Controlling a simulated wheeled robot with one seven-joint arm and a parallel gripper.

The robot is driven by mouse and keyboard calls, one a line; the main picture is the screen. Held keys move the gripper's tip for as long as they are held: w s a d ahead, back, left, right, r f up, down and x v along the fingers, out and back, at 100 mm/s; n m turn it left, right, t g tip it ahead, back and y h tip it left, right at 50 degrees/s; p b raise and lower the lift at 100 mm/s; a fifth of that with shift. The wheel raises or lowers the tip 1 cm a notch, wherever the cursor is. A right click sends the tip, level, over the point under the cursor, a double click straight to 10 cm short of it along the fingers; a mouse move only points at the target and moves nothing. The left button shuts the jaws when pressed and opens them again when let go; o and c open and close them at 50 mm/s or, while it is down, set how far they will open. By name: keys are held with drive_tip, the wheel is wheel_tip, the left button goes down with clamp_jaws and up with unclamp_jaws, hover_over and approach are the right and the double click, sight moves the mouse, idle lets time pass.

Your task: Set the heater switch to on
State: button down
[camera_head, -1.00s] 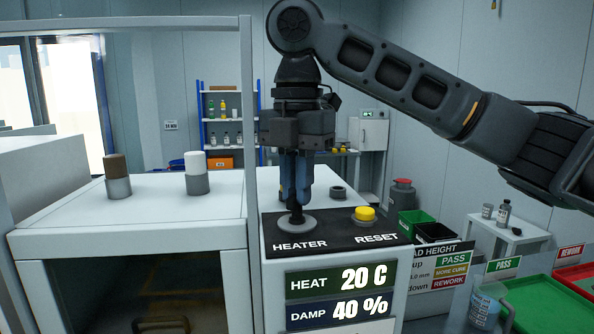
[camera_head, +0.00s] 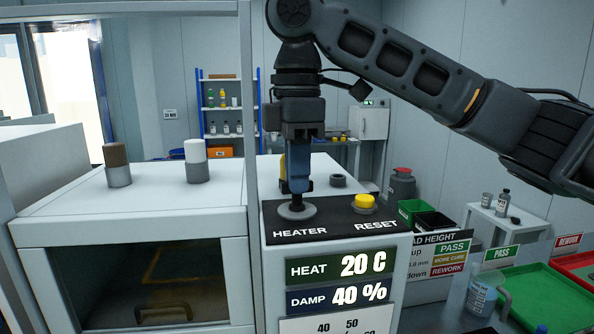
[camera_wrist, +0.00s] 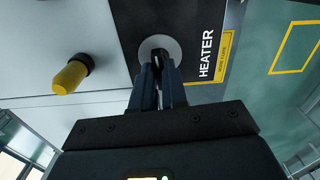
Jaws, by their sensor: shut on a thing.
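The heater switch is a dark lever on a round grey base (camera_head: 296,212), on the black top plate of the control box above the label HEATER. My gripper (camera_head: 297,188) points straight down over it, with its blue fingers seen edge-on. In the wrist view my gripper (camera_wrist: 158,84) is shut on the lever, and the grey base (camera_wrist: 158,43) shows just past the fingertips. The fingers hide most of the lever, so its exact setting cannot be told. The display (camera_head: 340,280) reads HEAT 20 C and DAMP 40 %.
The yellow reset button (camera_head: 364,202) stands close to the right of the switch. A grey upright post (camera_head: 249,120) is just left of my gripper. A cabinet (camera_head: 130,225) on the left carries brown-topped (camera_head: 117,165) and white-topped (camera_head: 196,161) knobs.

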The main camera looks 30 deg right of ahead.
drive_tip(key=shift+m, duration=0.6)
drive_tip(key=c, duration=1.2)
unclamp_jaws()
drive_tip(key=shift+o, duration=0.2)
drive_tip(key=shift+r+b, duration=0.35)
drive_tip(key=shift+r, duration=3.55)
drive_tip(key=shift+s, duration=0.1)
